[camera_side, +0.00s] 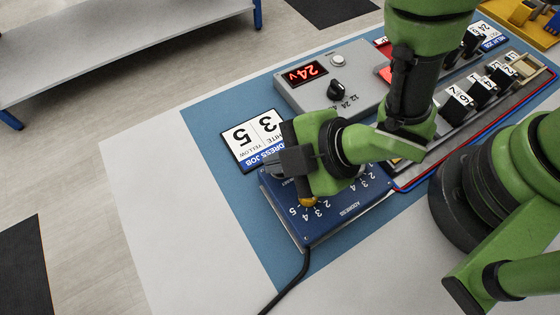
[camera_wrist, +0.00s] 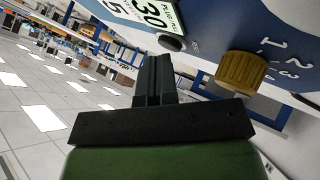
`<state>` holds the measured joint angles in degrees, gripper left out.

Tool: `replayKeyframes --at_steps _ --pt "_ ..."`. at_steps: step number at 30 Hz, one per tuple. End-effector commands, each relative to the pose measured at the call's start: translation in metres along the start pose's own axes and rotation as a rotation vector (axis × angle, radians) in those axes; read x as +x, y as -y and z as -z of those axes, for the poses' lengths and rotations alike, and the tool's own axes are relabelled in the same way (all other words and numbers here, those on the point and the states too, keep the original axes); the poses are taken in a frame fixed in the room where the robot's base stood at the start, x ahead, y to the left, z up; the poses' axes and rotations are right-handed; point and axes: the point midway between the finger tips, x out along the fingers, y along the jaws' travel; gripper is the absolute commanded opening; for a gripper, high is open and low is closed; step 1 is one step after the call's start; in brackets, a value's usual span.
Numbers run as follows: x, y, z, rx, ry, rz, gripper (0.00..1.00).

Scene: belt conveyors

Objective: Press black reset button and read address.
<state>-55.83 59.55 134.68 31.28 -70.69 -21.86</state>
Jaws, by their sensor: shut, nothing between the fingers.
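The blue address box (camera_side: 345,215) lies on the blue mat, with printed numbers around its dials. It also shows in the wrist view (camera_wrist: 210,22). The black reset button (camera_wrist: 171,43) is a round cap on the box face in the wrist view; my gripper hides it in the side view. A yellow knob (camera_wrist: 241,70) sits beside it and shows below my gripper in the side view (camera_side: 307,202). My gripper (camera_wrist: 153,60) is shut and empty, its tips just short of the button in the picture. I cannot tell whether they touch.
A grey unit (camera_side: 325,80) with a red 24V display and black knob is behind. A switch panel (camera_side: 470,95) is at right. A black cable (camera_side: 290,283) leaves the box in front.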

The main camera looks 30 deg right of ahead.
Motion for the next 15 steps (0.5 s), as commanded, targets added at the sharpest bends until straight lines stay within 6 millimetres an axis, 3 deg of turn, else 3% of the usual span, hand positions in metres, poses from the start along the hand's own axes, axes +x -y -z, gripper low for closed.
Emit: replayKeyframes --at_steps 15 --pt "-0.0046 -0.0026 0.0028 0.008 0.005 0.004 0.00"
